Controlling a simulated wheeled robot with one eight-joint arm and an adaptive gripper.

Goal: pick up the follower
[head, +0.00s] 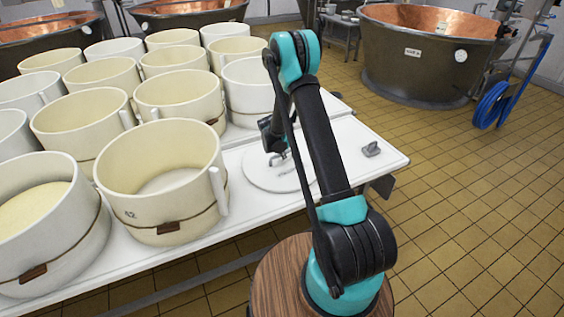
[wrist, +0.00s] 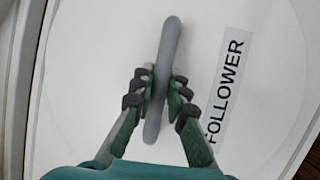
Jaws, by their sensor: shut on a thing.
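The follower is a round white disc (head: 256,172) with a grey bar handle, lying at the right part of the white table in the head view. In the wrist view the disc (wrist: 90,60) fills most of the picture, with a label reading FOLLOWER, and the grey handle (wrist: 167,52) runs upright through the middle. My gripper (wrist: 160,90) has its fingers on both sides of the handle and is shut on it. In the head view my arm hides part of the disc, and my gripper's fingertips are hard to make out.
Several white cheese moulds (head: 160,185) crowd the table to the left of the disc. A small grey fitting (head: 371,149) sits near the table's right edge. A copper vat (head: 420,60) and a blue hose reel (head: 492,104) stand beyond open tiled floor.

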